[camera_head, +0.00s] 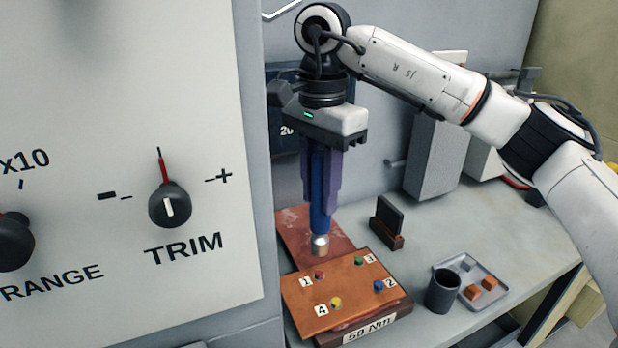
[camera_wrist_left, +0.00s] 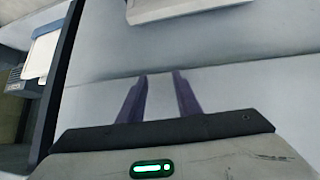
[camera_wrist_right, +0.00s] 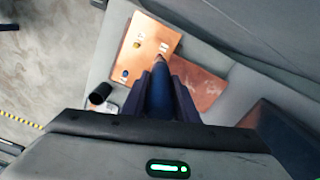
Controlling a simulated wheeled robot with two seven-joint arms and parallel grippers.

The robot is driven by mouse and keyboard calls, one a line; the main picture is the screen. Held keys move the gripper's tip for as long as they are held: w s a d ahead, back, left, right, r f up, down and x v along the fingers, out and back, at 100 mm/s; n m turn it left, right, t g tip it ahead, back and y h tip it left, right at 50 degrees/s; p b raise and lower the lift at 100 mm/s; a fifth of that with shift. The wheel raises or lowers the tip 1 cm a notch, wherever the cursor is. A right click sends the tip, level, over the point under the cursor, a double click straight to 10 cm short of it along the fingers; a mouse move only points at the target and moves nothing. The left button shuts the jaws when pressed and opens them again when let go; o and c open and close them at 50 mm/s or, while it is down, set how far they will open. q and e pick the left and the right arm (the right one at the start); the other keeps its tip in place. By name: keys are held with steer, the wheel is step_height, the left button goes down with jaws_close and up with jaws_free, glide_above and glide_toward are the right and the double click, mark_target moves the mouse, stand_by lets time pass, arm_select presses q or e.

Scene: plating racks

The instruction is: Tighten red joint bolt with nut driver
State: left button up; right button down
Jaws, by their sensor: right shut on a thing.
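The copper-coloured plate (camera_head: 338,304) carries red (camera_head: 320,275), green (camera_head: 358,260), blue (camera_head: 378,286) and yellow (camera_head: 336,302) bolts, each beside a number label; the red one is by label 1. My right gripper (camera_head: 322,200) is shut on the blue nut driver (camera_head: 320,222), which hangs upright with its silver socket above the plate's back edge, a little behind the red bolt and apart from it. In the right wrist view the driver (camera_wrist_right: 162,92) points at the plate (camera_wrist_right: 150,62); the red bolt is not clear there. My left gripper (camera_wrist_left: 160,82) is open and empty.
A large panel with TRIM and RANGE knobs (camera_head: 170,204) fills the left. On the grey bench are a reddish sheet (camera_head: 292,226) behind the plate, a dark upright block in a brown holder (camera_head: 388,222), a dark cup (camera_head: 443,292) and a tray (camera_head: 490,272) with orange cubes.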

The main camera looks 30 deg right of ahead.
arm_select(q)
steer(key=shift+s+f, duration=0.2)
steer(key=shift+s, duration=0.1)
arm_select(e)
steer(key=shift+s, duration=0.1)
arm_select(q)
steer(key=shift+s, duration=0.1)
